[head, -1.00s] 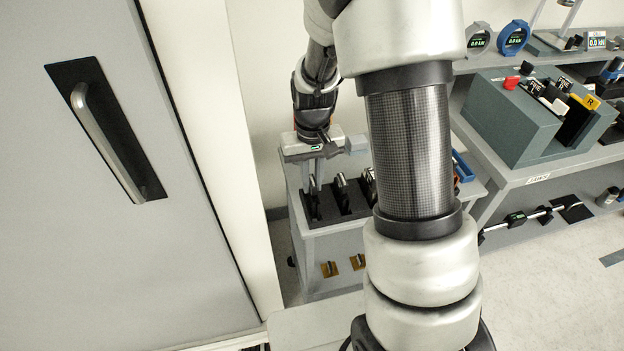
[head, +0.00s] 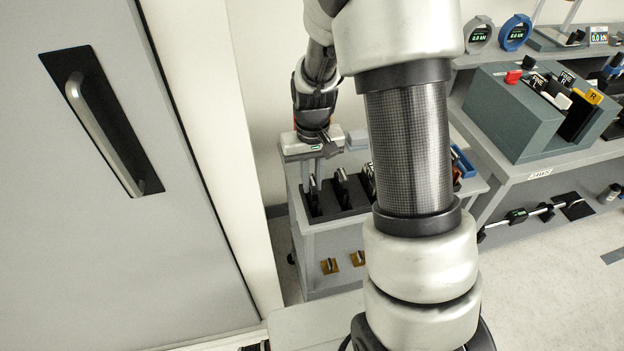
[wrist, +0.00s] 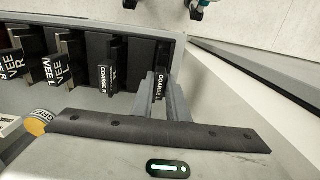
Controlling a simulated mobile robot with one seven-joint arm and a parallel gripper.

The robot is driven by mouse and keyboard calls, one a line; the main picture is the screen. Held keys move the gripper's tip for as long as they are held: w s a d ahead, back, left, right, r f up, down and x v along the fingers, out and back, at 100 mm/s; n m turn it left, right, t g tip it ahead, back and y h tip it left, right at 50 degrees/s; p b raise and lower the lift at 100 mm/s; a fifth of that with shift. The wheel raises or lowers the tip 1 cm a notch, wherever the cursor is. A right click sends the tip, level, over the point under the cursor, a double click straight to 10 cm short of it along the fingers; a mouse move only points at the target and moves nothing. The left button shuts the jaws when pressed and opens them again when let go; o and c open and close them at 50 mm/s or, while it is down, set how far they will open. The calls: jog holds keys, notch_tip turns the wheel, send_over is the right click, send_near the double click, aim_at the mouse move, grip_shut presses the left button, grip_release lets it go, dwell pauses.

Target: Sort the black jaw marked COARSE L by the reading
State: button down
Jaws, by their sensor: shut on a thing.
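The black jaw marked COARSE L (wrist: 159,90) stands upright at the end of the dark rack (wrist: 142,28) in the wrist view. My gripper (wrist: 165,92) is shut on it, with its fingers on either side and the label showing between them. The black jaw marked COARSE R (wrist: 111,78) stands just left of it, apart from my fingers. In the head view my gripper is over the left end of the rack (head: 328,218) on a grey cart; its fingertips are hard to make out there. A grey-rimmed gauge (head: 479,36) and a blue-rimmed gauge (head: 515,34) have small readings that look like 0.0 kN.
Jaws marked VEE L (wrist: 62,70) and VEE R (wrist: 18,65) fill slots farther left. A grey holder (head: 515,125) with FINE jaws stands on the right bench. A door (head: 90,230) and wall are close on the left. My arm hides part of the cart.

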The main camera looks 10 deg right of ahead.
jog(key=c, duration=1.6)
grip_release()
jog(key=shift+c, duration=0.2)
jog(key=shift+f, duration=0.1)
notch_tip(320, 180, up, 18)
jog(key=p, duration=0.2)
jog(key=shift+f, duration=0.2)
